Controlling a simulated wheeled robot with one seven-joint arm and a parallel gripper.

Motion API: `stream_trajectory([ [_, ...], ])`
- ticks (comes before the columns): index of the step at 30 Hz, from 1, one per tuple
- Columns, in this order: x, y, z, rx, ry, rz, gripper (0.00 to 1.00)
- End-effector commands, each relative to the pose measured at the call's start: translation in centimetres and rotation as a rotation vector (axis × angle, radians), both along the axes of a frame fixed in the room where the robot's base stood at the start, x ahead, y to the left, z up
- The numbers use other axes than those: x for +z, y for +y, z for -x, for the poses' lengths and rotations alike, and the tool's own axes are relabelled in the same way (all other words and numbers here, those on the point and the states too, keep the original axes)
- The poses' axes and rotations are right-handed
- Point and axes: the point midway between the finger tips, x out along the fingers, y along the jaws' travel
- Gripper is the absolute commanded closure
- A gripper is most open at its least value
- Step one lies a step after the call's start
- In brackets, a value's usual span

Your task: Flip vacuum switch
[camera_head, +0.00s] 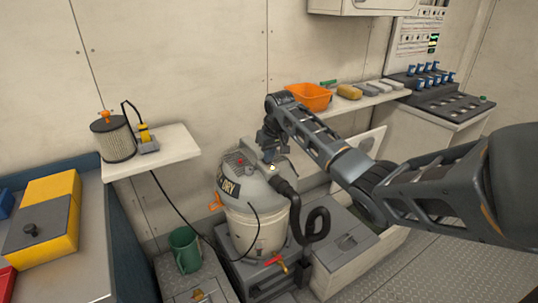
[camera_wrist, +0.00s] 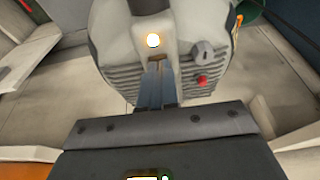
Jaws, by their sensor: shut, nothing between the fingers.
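The vacuum (camera_head: 262,232) is a grey and cream wet/dry canister with a dark hose, standing on a grey chest. My gripper (camera_head: 270,155) points down at its top housing, and its fingers are shut and empty. In the wrist view the vacuum head (camera_wrist: 125,50) fills the upper middle. It carries a glowing round light (camera_wrist: 153,40), a small grey knob or lever (camera_wrist: 203,50) and a red button (camera_wrist: 202,80) on a ribbed panel. My fingertips (camera_wrist: 157,68) are just below the light, left of the red button. I cannot tell whether they touch the housing, or which part is the switch.
A wall shelf at left holds a filter canister (camera_head: 113,140) and a yellow-topped pump (camera_head: 146,140). A green mug (camera_head: 185,250) stands beside the vacuum. An orange bin (camera_head: 309,97) sits on the ledge behind my arm. A yellow case (camera_head: 45,215) lies on the left bench.

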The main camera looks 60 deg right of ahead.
Motion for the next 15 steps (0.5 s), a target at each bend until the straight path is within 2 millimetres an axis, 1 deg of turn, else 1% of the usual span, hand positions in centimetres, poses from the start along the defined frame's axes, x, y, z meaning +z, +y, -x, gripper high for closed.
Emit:
stream_trajectory([
  [15,-0.68,0.13,0.02,0.000,-0.019,0.008,1.00],
])
